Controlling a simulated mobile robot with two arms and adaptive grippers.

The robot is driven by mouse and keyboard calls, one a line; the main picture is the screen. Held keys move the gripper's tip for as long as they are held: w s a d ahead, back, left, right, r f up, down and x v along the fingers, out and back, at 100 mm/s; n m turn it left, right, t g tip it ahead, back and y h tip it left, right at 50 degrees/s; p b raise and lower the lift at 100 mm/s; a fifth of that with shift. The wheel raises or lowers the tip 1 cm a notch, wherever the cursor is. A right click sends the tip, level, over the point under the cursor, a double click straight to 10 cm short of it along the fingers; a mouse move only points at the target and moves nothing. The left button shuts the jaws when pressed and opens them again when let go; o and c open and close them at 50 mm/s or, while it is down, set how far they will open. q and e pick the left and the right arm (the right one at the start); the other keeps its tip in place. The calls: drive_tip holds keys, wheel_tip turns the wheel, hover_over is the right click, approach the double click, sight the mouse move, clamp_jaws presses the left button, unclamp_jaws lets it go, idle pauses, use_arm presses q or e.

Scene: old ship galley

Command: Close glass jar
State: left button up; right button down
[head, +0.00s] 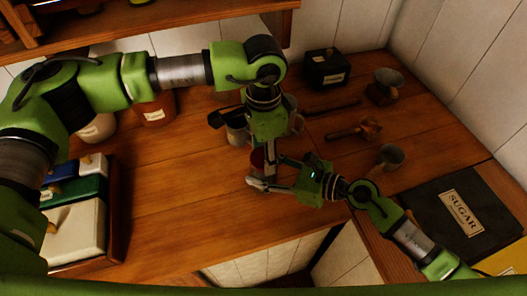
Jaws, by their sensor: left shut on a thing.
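My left gripper (262,158) points down over the middle of the wooden counter. It is shut on a small dark red thing (257,160), mostly hidden by the fingers; I cannot tell whether this is the glass jar or its lid. My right gripper (268,182) reaches in level from the right, its fingers just below and touching or nearly touching the same spot. Whether its fingers are open or shut is unclear. No glass jar can be made out clearly; the two grippers cover the place between them.
A black box (326,68), a metal scoop-like cup (390,157) and wooden utensils (356,130) are at right. A dark sugar box (450,212) lies at far right, a wooden tray (112,220) at left. The front counter is clear.

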use_arm(q)
drive_tip(key=o, duration=0.8)
drive_tip(key=shift+r, duration=2.3)
drive_tip(key=shift+c, duration=0.6)
